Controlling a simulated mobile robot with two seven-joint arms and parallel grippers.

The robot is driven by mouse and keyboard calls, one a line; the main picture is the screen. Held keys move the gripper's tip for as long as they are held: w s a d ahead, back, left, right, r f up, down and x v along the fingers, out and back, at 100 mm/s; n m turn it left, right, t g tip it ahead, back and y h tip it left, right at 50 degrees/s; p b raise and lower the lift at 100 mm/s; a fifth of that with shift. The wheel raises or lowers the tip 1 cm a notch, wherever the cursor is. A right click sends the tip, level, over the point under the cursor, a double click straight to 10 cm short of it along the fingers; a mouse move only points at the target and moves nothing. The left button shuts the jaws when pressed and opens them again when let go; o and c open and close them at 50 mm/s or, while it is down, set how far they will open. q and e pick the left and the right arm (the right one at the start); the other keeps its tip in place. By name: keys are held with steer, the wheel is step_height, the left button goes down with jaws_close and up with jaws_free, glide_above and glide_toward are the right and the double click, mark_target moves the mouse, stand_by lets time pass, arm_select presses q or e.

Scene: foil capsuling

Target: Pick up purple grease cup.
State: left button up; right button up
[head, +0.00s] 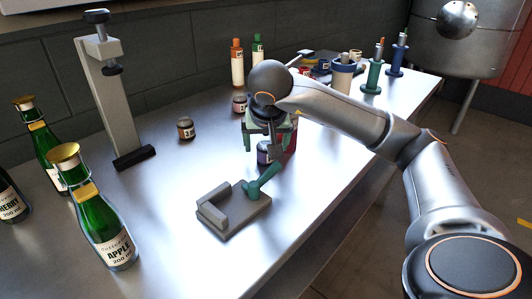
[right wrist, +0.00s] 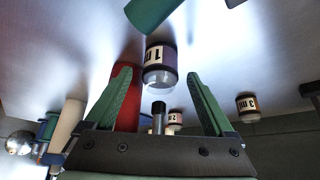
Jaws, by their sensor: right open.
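The purple grease cup (head: 263,153), a small jar with a white label, stands on the metal bench below my right gripper. In the right wrist view the purple grease cup (right wrist: 160,57) shows its "1 ml" label, ahead of and between the green fingertips. My right gripper (head: 267,139) points down over it with its fingers spread. In the right wrist view the right gripper (right wrist: 158,76) has a clear gap on both sides of the cup. Whether the fingertips reach down around it is hard to tell. My left gripper is not in view.
A dark red object (right wrist: 126,85) stands close beside the cup. A grey fixture (head: 232,212) with a green handle lies in front. Other jars (head: 186,128) (head: 239,103) stand behind and left. Green bottles (head: 103,225) and a press stand (head: 115,95) are at left.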

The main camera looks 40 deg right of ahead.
steer(key=shift+c, duration=0.3)
jaws_close()
stand_by(0.4)
